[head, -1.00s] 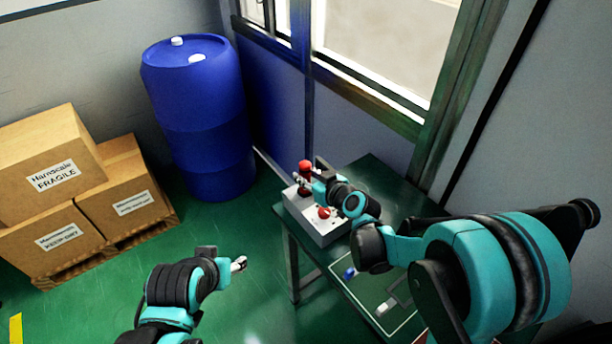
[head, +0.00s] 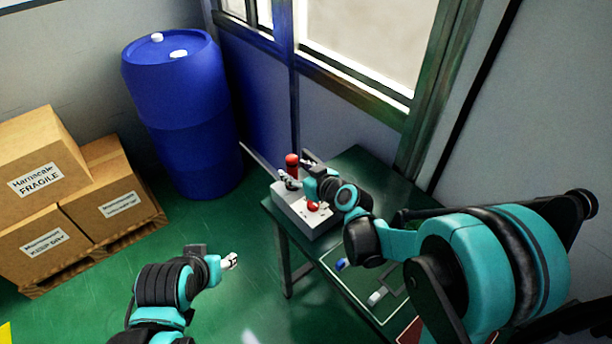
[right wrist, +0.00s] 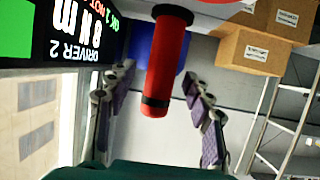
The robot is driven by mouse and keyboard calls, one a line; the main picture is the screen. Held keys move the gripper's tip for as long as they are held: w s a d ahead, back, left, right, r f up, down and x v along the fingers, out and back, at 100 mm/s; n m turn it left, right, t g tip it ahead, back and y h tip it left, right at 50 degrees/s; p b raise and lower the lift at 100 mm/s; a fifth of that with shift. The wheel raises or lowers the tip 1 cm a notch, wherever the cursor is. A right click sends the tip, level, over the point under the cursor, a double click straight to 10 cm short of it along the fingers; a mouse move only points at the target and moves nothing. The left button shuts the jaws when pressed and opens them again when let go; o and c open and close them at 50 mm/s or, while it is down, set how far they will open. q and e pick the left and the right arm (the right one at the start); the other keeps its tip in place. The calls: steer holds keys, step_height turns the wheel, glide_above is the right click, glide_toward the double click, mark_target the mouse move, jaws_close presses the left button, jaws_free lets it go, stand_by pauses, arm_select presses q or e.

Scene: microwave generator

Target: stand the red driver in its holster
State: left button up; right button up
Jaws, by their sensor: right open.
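The red driver (head: 292,164) stands upright at the back of a grey box (head: 322,226) on the green table. In the right wrist view, which is upside down, the driver (right wrist: 166,65) has a red body, a black band near its free end and a black flange at its lower end. My right gripper (head: 297,172) is open, with one finger on each side of the driver; gaps show on both sides. Which part is the holster, and how deep the driver sits, I cannot tell. My left gripper (head: 230,261) is above the floor, away from the table.
A red button (head: 313,206) is on the grey box. A black sign (right wrist: 75,40) reading "DRIVER 2" and "8 N m" is close to the gripper. A blue piece (head: 341,265) and a pale piece (head: 376,297) lie on the table (head: 362,165). A blue barrel (head: 183,115) and cartons (head: 40,165) stand left.

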steer(key=v, duration=1)
steer(key=shift+s+d+r, duration=0.15)
steer(key=shift+s, duration=0.2)
steer(key=s+d+f+m+g+h, duration=0.1)
steer(key=s+d+m+g+h, duration=0.1)
steer(key=s+d, duration=0.3)
steer(key=s+d+f+m+g+h, duration=0.2)
steer(key=s+d+m+h, duration=0.2)
steer(key=s, duration=0.9)
steer(key=d+h, duration=0.1)
steer(key=d, duration=0.1)
steer(key=shift+s+d+f, duration=0.2)
steer(key=shift+d+f, duration=0.05)
steer(key=shift+d, duration=0.1)
